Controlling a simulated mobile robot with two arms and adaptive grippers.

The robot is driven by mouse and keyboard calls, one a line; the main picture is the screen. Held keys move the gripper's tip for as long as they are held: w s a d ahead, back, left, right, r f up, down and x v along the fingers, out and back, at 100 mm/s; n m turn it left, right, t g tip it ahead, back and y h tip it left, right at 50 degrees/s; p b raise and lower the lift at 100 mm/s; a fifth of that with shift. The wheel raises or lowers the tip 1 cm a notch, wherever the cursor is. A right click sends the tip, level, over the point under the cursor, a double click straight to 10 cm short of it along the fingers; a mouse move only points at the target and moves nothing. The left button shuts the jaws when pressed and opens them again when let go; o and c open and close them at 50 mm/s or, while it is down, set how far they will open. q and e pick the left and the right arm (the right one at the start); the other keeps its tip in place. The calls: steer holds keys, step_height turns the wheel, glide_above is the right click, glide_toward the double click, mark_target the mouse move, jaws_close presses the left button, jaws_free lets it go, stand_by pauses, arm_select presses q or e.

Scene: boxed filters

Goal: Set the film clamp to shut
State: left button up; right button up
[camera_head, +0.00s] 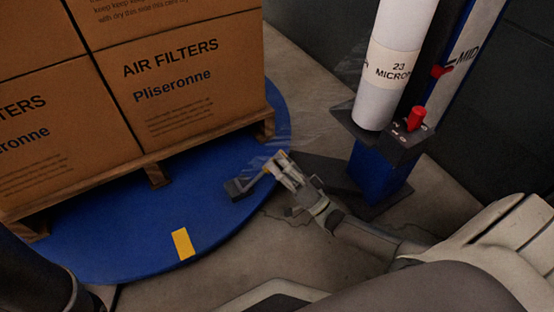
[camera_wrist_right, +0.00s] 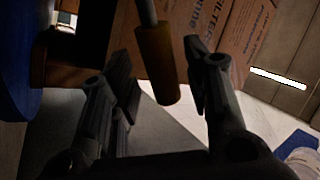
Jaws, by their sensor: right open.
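The film clamp (camera_head: 237,189) is a small dark grey block on the rim of the blue turntable, with a thin lever rising to the right. The lever ends in an orange grip (camera_wrist_right: 157,66), seen between my fingers in the right wrist view. My right gripper (camera_head: 281,172) is open at the lever's end, its fingers on either side of the orange grip with visible gaps. The gripper hides part of the lever in the head view. Clear film (camera_head: 270,160) shows faintly behind the gripper. My left gripper is out of view.
Boxes marked AIR FILTERS (camera_head: 180,85) stand on a wooden pallet (camera_head: 157,174) on the blue turntable (camera_head: 130,235). At right are a white film roll (camera_head: 385,95), a mast and a red knob (camera_head: 416,118). Concrete floor in front is mostly clear.

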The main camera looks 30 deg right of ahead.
steer(key=v, duration=1.1)
steer(key=shift+w, duration=0.1)
